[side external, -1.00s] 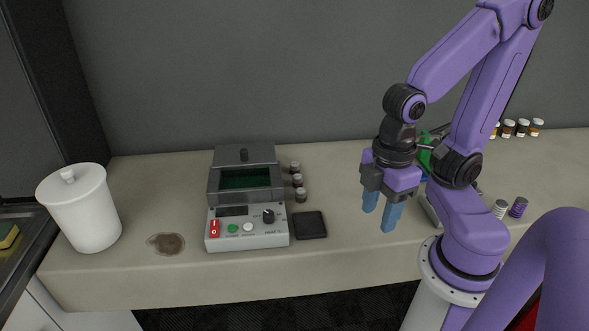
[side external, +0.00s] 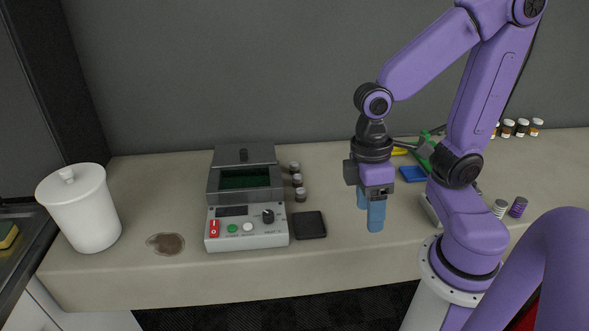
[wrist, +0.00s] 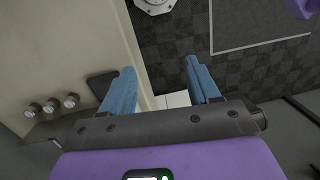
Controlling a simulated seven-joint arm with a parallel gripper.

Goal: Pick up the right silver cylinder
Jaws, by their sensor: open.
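Three small silver-topped cylinders stand in a row along the right side of the grey machine; they are the back one (side external: 295,167), the middle one (side external: 297,180) and the front one (side external: 301,195). They also show at the left of the wrist view as round tops (wrist: 50,105). A striped silver-white cylinder (side external: 500,208) stands far to the right, beside my arm. I cannot tell which one the task calls right. My gripper (side external: 369,215) has blue fingers, open and empty, above the counter to the right of the row. The fingers (wrist: 160,67) are spread in the wrist view.
The grey machine (side external: 247,228) has a raised lid and buttons. A black pad (side external: 310,225) lies right of it. A purple cylinder (side external: 518,207), blue block (side external: 413,174) and several jars (side external: 522,127) are right.

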